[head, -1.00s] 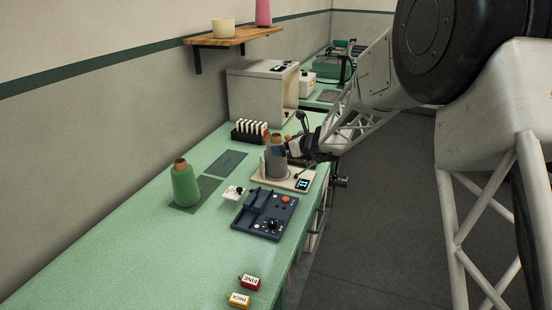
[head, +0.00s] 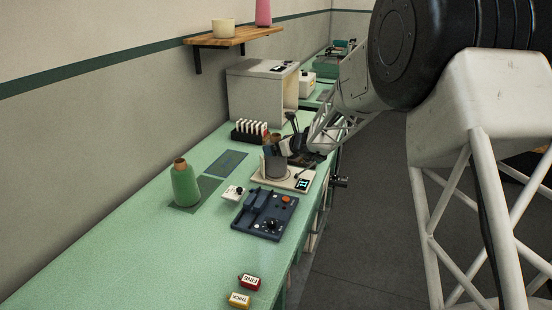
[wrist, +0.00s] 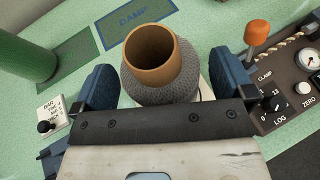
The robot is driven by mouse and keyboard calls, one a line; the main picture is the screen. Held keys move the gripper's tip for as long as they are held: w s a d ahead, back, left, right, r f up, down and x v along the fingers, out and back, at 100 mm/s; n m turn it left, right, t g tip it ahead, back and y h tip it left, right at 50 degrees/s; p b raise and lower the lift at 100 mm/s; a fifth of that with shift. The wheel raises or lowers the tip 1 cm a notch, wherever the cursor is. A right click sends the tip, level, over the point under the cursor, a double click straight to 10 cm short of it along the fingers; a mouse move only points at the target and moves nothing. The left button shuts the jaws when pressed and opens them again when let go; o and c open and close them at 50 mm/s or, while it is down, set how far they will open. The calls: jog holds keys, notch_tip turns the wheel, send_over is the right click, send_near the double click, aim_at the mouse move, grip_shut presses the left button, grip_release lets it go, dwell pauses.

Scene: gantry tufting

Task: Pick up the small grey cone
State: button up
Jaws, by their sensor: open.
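The small grey cone (head: 274,165) stands upright on a cream scale-like base (head: 298,180) with a lit display. Its brown core shows at the top. My gripper (head: 288,152) is at the cone from the right side in the head view. In the wrist view the grey cone (wrist: 160,80) sits between the two blue fingers of my gripper (wrist: 168,88), which are apart on its left and right. I cannot tell whether either finger touches it. The cone's lower part is partly hidden by my gripper in the wrist view.
A larger green cone (head: 186,184) stands on a dark mat to the left. A dark blue device (head: 264,213) lies in front, beside a small white switch box (head: 233,193). A rack of white pieces (head: 249,131) stands behind. The bench front is clear apart from FINE (head: 249,282) and THICK (head: 239,299) blocks.

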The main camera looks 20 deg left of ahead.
aim_at(278, 136)
jog(key=shift+w+a+f, duration=0.2)
jog(key=shift+w+a, duration=0.05)
jog(key=shift+a, duration=0.3)
jog(key=c, duration=1.4)
jog(key=shift+r, duration=0.1)
jog(key=shift+r, duration=0.85)
jog(key=shift+s+r, duration=0.1)
jog(key=shift+r, duration=0.8)
jog(key=s+d, duration=0.2)
jog(key=s, duration=0.2)
jog(key=s+d+r, duration=0.1)
jog(key=s+d, duration=0.2)
jog(key=s, duration=0.2)
jog(key=s+d, duration=0.3)
jog(key=s, duration=0.1)
jog(key=shift+s+d+r, duration=0.15)
jog(key=shift+s+d, duration=0.05)
jog(key=shift+d, duration=0.05)
